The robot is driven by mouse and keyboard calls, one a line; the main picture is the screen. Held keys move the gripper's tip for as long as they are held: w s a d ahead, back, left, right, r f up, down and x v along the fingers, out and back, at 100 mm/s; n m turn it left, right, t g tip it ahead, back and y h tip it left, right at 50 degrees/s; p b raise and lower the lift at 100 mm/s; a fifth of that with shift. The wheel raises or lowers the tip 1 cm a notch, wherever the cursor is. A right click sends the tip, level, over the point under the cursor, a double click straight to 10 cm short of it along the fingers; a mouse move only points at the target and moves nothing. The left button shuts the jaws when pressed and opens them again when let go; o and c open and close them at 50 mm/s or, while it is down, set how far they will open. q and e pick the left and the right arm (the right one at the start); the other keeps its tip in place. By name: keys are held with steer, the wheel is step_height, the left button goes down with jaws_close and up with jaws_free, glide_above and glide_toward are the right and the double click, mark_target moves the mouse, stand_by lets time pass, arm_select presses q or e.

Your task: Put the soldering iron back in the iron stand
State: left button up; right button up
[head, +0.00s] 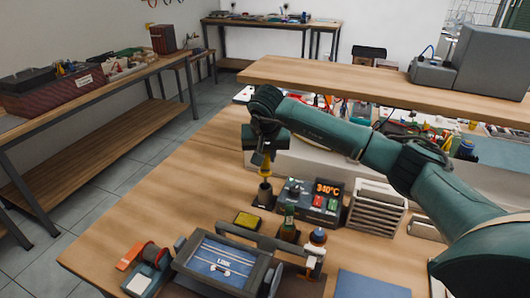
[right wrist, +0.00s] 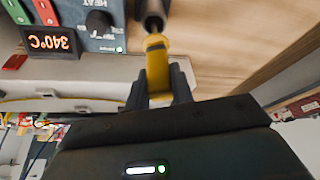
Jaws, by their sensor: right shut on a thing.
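My right gripper (head: 263,160) is shut on the yellow handle of the soldering iron (head: 265,172), which points down. The iron stand (head: 263,194), a dark upright tube on a base, is directly below it on the bench. In the right wrist view, my fingers (right wrist: 159,88) grip the yellow handle of the iron (right wrist: 157,62), whose lower end meets the mouth of the stand's tube (right wrist: 153,16). The handle hides the iron's tip, so I cannot tell how deep it sits. My left gripper is not in view.
The soldering station (head: 312,194), showing 340°C, stands right beside the stand. A yellow sponge tray (head: 247,221), a small bottle (head: 289,222) and a board holder (head: 222,256) are in front. A raised shelf (head: 370,88) runs behind. Bare bench lies left of the stand.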

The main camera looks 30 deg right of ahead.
mark_target(265, 167)
step_height(265, 167, down, 2)
steer(key=shift+f+b, duration=0.25)
steer(key=shift+b, duration=0.45)
steer(key=shift+f+b, duration=0.5)
steer(key=shift+f, duration=0.25)
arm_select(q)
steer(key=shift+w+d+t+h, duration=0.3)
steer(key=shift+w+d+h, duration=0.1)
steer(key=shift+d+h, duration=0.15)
arm_select(e)
steer(key=shift+f, duration=0.15)
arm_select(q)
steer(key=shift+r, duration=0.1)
arm_select(e)
steer(key=o, duration=0.6)
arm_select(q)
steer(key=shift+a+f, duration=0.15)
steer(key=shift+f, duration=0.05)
arm_select(e)
steer(key=o, duration=0.4)
steer(key=shift+c, duration=0.2)
steer(key=shift+o, duration=0.4)
